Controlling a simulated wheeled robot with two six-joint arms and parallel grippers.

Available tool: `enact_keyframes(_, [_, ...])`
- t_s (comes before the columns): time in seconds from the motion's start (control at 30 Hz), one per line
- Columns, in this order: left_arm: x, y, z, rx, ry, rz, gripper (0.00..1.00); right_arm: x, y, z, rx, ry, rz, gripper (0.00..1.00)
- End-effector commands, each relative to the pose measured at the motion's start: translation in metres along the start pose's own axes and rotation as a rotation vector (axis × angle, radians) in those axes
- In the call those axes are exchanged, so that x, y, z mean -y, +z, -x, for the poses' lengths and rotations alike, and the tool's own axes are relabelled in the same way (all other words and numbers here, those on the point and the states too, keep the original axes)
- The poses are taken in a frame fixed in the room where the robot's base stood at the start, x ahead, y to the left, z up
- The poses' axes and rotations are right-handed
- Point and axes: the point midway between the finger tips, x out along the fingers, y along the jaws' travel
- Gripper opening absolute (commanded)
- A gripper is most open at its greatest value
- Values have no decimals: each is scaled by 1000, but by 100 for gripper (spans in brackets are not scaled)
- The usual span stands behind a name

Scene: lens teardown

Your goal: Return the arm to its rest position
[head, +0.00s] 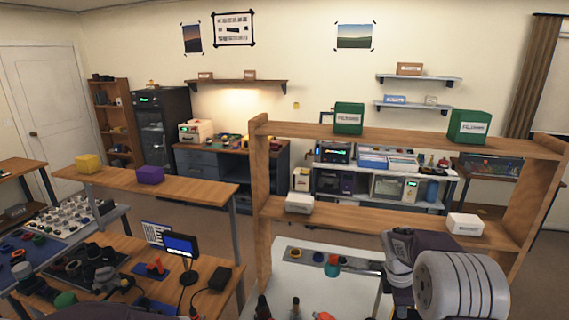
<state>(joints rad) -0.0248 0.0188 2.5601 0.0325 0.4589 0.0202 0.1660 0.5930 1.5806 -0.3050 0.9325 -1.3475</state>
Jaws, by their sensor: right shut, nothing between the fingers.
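My right arm comes in at the lower right, with a grey-purple link and a large white ribbed section. I cannot make out my left gripper; only a dark curved part, perhaps of my left arm, shows at the bottom edge.
A two-level wooden shelf (400,139) holds green boxes (349,118) and white boxes (299,202). Bottles (295,306) stand at the bench's front. A wooden table (215,295) at left carries lens parts, a small screen (181,246) and a black box (220,279).

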Motion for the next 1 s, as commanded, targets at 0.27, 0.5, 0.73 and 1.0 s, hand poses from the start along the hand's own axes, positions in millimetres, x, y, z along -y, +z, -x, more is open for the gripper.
enact_keyframes(0.27, [1, 5, -47, 0, 0, 0, 0, 53, -48, -5, -66, 30, -21, 0])
enact_keyframes(0.5, [2, 9, -83, 0, 0, 0, 0, 143, -95, -33, -186, -5, -408, 0])
enact_keyframes(0.73, [2, 8, -84, 0, 0, 0, 0, 225, -113, -64, -235, -159, -1165, 0])
enact_keyframes(1.0, [2, 8, -84, 0, 0, 0, 0, 216, -116, -63, -255, -169, -1393, 0])
